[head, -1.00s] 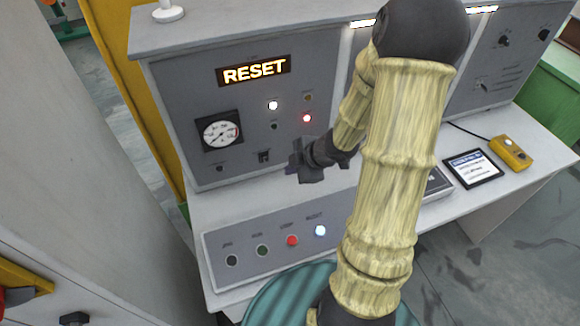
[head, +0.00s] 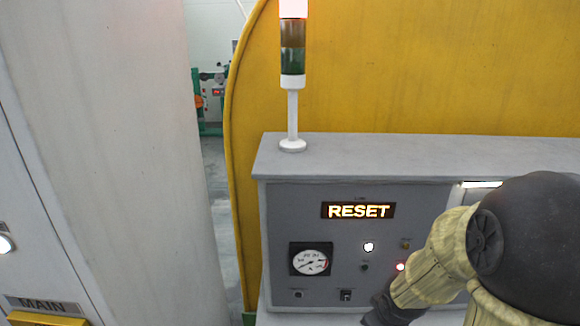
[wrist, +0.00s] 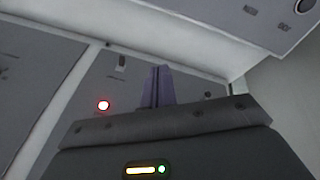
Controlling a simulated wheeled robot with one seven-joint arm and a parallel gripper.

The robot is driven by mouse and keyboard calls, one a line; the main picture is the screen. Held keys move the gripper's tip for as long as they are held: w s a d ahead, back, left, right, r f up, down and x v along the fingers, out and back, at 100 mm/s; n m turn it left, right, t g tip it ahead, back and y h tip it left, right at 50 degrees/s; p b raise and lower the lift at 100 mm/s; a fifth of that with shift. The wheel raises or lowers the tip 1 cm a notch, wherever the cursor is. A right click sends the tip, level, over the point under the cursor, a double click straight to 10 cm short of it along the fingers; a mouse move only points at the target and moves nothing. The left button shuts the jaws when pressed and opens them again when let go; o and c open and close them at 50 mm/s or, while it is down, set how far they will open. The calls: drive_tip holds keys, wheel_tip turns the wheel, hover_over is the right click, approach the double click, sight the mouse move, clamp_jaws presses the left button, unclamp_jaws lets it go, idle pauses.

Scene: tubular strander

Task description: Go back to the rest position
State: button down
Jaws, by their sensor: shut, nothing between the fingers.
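My gripper (head: 384,312) is at the lower right of the head view, in front of the grey control panel (head: 300,240); my arm hides part of the panel there. In the wrist view my gripper's fingers (wrist: 158,88) stand together, shut and empty, with the grey panel behind them. A lit red lamp (wrist: 103,105) shows left of the fingers; it also shows in the head view (head: 400,267). The fingers appear apart from the panel, with nothing held.
The panel's display (head: 358,210) reads RESET, above a round gauge (head: 310,259) and a lit white lamp (head: 369,247). A signal tower (head: 292,80) stands on the panel top. A yellow housing (head: 400,70) rises behind.

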drive_tip(key=s+a+r+m+g, duration=0.1)
drive_tip(key=s+a+r+m, duration=0.1)
drive_tip(key=s+a+m, duration=0.3)
drive_tip(key=shift+s+r+m+g+y, duration=0.3)
drive_tip(key=shift+s+g+y, duration=0.1)
drive_tip(key=shift+s, duration=0.2)
drive_tip(key=shift+w, duration=0.1)
idle(0.4)
drive_tip(key=shift+a, duration=0.15)
